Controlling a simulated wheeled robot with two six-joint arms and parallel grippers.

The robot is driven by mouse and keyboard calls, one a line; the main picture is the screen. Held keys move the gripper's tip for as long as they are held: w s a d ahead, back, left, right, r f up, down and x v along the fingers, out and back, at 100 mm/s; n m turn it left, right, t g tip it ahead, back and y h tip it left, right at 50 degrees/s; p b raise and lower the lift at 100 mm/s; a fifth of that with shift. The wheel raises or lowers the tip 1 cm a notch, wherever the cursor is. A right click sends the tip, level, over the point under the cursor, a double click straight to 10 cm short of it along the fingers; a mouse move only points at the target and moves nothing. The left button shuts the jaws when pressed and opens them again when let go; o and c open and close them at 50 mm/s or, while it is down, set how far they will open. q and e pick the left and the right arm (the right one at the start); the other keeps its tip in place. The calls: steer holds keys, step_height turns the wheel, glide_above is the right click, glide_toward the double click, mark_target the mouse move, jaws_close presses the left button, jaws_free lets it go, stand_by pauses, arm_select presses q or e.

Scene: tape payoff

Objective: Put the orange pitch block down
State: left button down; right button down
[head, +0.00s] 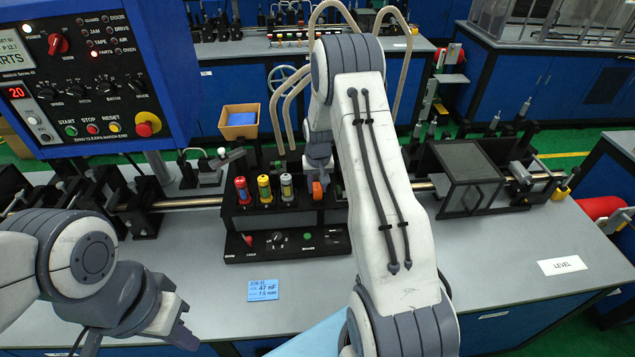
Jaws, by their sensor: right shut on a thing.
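The orange pitch block (317,190) is a small piece at the right end of the black rack (245,222). My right gripper (318,178) reaches down from above and is shut on it. Whether the block touches the rack cannot be told; my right arm hides what lies just to the right. My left gripper (184,338) hangs low at the bottom left, over the front of the bench and far from the block. Its jaw gap does not show clearly.
The rack holds a red (242,190), a yellow (264,188) and a grey cylinder (286,187), left of the block. A control panel (90,70) stands at upper left. A blue job card (263,290) lies in front. The bench (510,245) is clear at right, around a LEVEL label (562,265).

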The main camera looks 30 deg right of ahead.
steer(key=shift+f, duration=0.2)
steer(key=c, duration=0.6)
jaws_free()
